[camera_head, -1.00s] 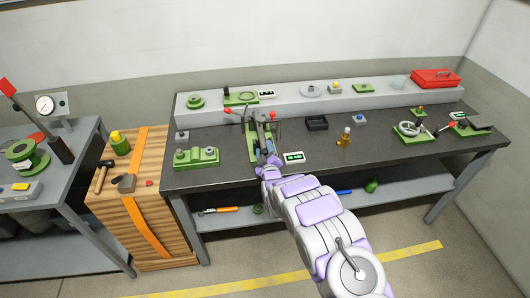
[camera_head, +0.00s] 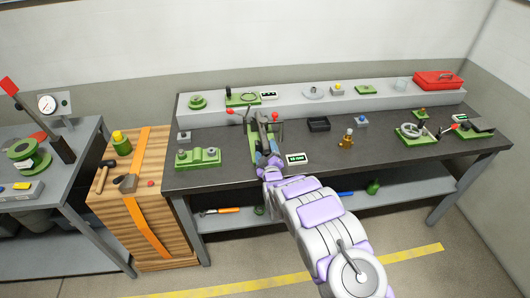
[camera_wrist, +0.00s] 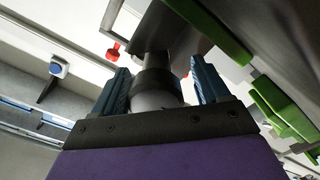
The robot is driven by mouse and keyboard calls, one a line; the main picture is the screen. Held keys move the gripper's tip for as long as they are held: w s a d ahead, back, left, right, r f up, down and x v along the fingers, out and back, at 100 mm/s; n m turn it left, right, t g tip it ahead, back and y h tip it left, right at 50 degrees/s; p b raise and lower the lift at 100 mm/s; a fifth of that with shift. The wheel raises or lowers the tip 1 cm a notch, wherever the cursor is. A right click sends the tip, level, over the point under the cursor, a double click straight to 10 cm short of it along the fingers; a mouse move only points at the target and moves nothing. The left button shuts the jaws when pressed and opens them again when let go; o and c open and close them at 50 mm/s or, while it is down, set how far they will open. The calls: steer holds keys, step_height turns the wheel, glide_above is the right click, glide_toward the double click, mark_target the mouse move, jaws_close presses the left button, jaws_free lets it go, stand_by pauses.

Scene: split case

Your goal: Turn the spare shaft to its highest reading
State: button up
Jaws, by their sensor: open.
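In the wrist view my gripper (camera_wrist: 161,82) is open, its two blue fingers on either side of a grey shaft-like part with a black collar (camera_wrist: 154,78). I cannot tell if the fingers touch it. In the head view my gripper (camera_head: 268,160) is at a green fixture (camera_head: 253,142) on the dark bench, mostly hidden by my arm. A small digital readout (camera_head: 297,158) with lit green digits lies just right of it; the digits are too small to read. No label shows which part is the spare shaft.
The bench (camera_head: 345,172) holds a green block (camera_head: 198,158), a black tray (camera_head: 318,124), a brass piece (camera_head: 346,140) and a handwheel (camera_head: 411,131). A raised shelf behind carries more fixtures and a red toolbox (camera_head: 438,80). A wooden crate stands left.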

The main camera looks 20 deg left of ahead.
steer(key=shift+s+d, duration=0.1)
steer(key=p+v, duration=0.3)
steer(key=v, duration=1.4)
steer(key=w+d+r+m+g+h, duration=0.2)
steer(key=d+r+m+h, duration=0.2)
steer(key=d, duration=0.4)
steer(key=w+d+r+m+g+h, duration=0.1)
steer(key=d+r+m+g+h, duration=0.25)
steer(key=d, duration=0.55)
steer(key=s+d+r+m+g+h, duration=0.1)
steer(key=s+d+r+m+g, duration=0.1)
steer(key=s+d+r, duration=0.35)
steer(key=s+d+r+m+g, duration=0.2)
steer(key=s+d+r+g, duration=0.1)
steer(key=s, duration=0.9)
steer(key=s+d+r+m+g, duration=0.2)
steer(key=s+d+r+g, duration=0.1)
steer(key=s, duration=1)
steer(key=s+d+r+m+g+h, duration=0.1)
steer(key=s+d+r, duration=0.4)
steer(key=s, duration=0.7)
steer(key=shift+s+d+r+m+g, duration=0.25)
steer(key=shift+d+m+g, duration=0.3)
steer(key=shift+g, duration=0.7)
